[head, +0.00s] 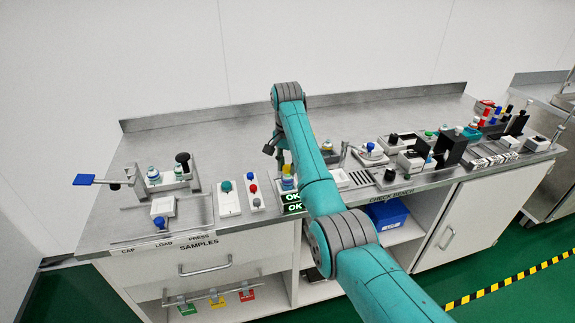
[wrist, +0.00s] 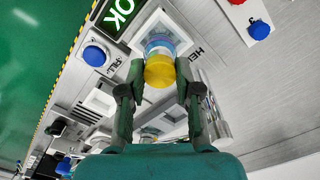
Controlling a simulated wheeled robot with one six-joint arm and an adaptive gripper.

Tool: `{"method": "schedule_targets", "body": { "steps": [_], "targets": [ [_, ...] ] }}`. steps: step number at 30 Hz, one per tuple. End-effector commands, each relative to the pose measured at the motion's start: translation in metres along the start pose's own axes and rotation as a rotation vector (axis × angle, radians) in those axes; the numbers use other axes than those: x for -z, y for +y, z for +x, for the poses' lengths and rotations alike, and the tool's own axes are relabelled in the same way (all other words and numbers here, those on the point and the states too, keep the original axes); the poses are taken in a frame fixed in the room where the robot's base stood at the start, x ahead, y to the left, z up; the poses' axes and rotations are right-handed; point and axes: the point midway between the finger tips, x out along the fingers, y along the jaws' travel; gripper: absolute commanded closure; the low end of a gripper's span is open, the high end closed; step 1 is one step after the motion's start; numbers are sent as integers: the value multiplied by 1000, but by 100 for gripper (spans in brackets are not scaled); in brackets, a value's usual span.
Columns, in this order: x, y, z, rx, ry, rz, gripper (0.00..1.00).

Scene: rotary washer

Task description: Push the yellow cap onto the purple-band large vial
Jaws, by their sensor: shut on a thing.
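The yellow cap (wrist: 159,71) is between the two fingertips of my gripper (wrist: 158,82) in the wrist view, and the gripper is shut on it. A vial (wrist: 158,43) with a clear, bluish and purplish rim shows just beyond the cap, in a pale square holder (wrist: 178,28). The cap overlaps the vial's edge in this view; I cannot tell whether they touch. In the head view, my arm hides most of my gripper, and a small blue and yellow vial shape (head: 287,182) shows beside the arm near the green OK displays.
A green OK display (wrist: 118,14) and a blue button (wrist: 95,56) lie close to the holder. In the head view, a press fixture with a blue lever (head: 84,180) stands at left, and button boxes (head: 229,197) stand between. The back of the bench (head: 200,135) is clear.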

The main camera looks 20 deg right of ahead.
Motion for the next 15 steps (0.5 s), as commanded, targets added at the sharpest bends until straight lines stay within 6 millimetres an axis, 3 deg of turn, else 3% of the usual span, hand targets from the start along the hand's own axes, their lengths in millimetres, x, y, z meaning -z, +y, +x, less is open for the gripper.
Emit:
{"method": "schedule_targets", "body": {
  "steps": [1, 4, 5, 15],
  "targets": [
    [0, 0, -1, 1, 1, 0, 65],
    [0, 0, -1, 1, 1, 0, 40],
    [0, 0, -1, 1, 1, 0, 38],
    [0, 0, -3, 2, 2, 0, 38]
  ]
}}
